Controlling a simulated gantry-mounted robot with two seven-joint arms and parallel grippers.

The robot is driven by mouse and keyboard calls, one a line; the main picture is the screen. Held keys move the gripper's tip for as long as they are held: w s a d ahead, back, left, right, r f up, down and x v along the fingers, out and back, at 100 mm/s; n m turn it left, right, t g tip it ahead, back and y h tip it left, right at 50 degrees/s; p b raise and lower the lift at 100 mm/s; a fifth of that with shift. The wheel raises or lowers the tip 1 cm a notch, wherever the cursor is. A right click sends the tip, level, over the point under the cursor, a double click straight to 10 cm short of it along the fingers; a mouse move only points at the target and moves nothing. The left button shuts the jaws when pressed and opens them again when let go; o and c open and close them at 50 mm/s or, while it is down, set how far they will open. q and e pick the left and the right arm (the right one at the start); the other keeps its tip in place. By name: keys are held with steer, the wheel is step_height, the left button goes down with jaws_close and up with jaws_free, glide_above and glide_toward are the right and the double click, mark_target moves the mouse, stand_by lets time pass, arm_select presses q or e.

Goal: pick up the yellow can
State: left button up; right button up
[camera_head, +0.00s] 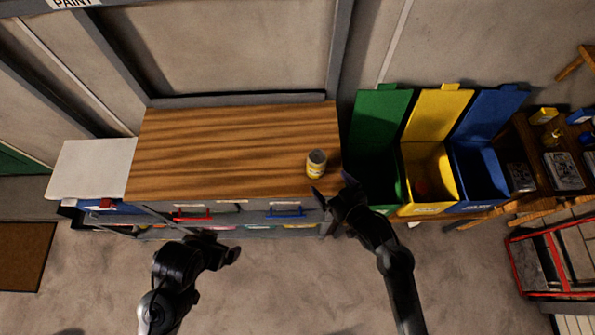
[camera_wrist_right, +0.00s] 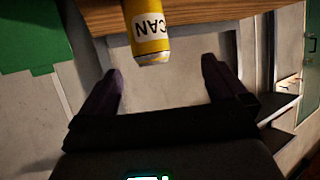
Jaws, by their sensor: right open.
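The yellow can (camera_head: 316,164) stands on the wooden worktop (camera_head: 230,150), near its front right corner. It has a white label and a grey top. In the right wrist view the can (camera_wrist_right: 149,40) shows ahead of the fingers, with "CAN" upside down on its label. My right gripper (camera_head: 336,192) is at the worktop's front right corner, just in front of the can. Its two fingers (camera_wrist_right: 160,85) are apart with nothing between them, and the can lies beyond their tips. My left arm (camera_head: 195,260) is low in front of the cabinet; its fingers are too unclear to read.
Open green (camera_head: 378,118), yellow (camera_head: 437,112) and blue (camera_head: 490,110) bins stand right of the worktop. A white-topped unit (camera_head: 92,167) is at the left. Drawers with red (camera_head: 192,217) and blue handles are below the worktop. Most of the worktop is clear.

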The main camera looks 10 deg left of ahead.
mark_target(317, 159)
steer(key=w, duration=0.2)
steer(key=w+a, duration=0.1)
steer(key=w+f, duration=0.1)
steer(key=w, duration=0.1)
steer(key=shift+w+a+b, duration=0.3)
steer(key=shift+w+a, duration=0.05)
steer(key=shift+x, duration=2.95)
steer(key=shift+s, duration=0.1)
steer(key=c, duration=1)
